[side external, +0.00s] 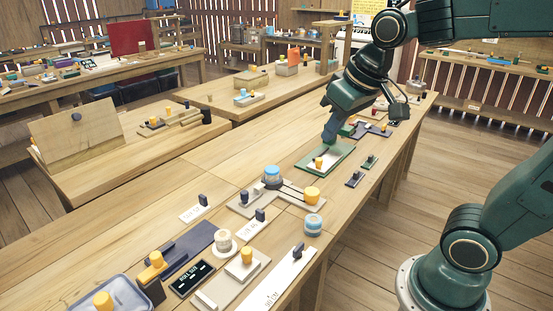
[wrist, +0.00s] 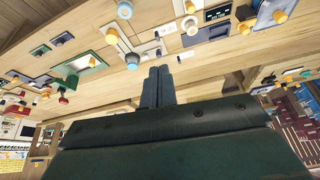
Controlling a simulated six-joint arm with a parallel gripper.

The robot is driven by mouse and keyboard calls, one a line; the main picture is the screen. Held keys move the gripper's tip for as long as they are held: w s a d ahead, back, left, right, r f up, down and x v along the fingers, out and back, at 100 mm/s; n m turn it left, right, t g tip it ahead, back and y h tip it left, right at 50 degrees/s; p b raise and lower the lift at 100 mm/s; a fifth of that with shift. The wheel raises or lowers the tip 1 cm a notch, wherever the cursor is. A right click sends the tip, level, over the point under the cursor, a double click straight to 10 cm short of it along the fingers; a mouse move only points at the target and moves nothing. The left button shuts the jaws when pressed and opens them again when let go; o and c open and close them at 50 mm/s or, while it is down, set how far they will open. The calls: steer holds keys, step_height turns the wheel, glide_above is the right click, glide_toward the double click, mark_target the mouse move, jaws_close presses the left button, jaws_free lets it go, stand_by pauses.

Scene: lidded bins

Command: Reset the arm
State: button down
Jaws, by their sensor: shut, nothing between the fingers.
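My gripper (side external: 329,137) is over the far part of the long wooden workbench, above and beside a green-rimmed tray (side external: 308,163) with a yellow knob (side external: 319,162). In the wrist view my gripper (wrist: 159,72) shows two narrow blue-grey fingers pressed together, with nothing between them. Bare wood shows around the fingertips there. The green tray also shows in the wrist view (wrist: 68,68), left of the fingers. I cannot tell how high the fingertips are above the bench.
A grey fixture (side external: 240,205) with a blue-topped round part and a yellow knob stands nearer on the bench. A clear bin (side external: 135,295) is at the front left. Small dark-knobbed pieces (side external: 354,179) lie near the right edge. The bench's left strip (side external: 170,180) is largely clear.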

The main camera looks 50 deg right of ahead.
steer(key=s+a+f+n, duration=0.1)
steer(key=s+f, duration=0.1)
steer(key=s, duration=0.8)
steer(key=shift+a+f+t, duration=0.15)
steer(key=shift+a+t, duration=0.15)
steer(key=shift+t, duration=0.1)
steer(key=shift+w, duration=0.1)
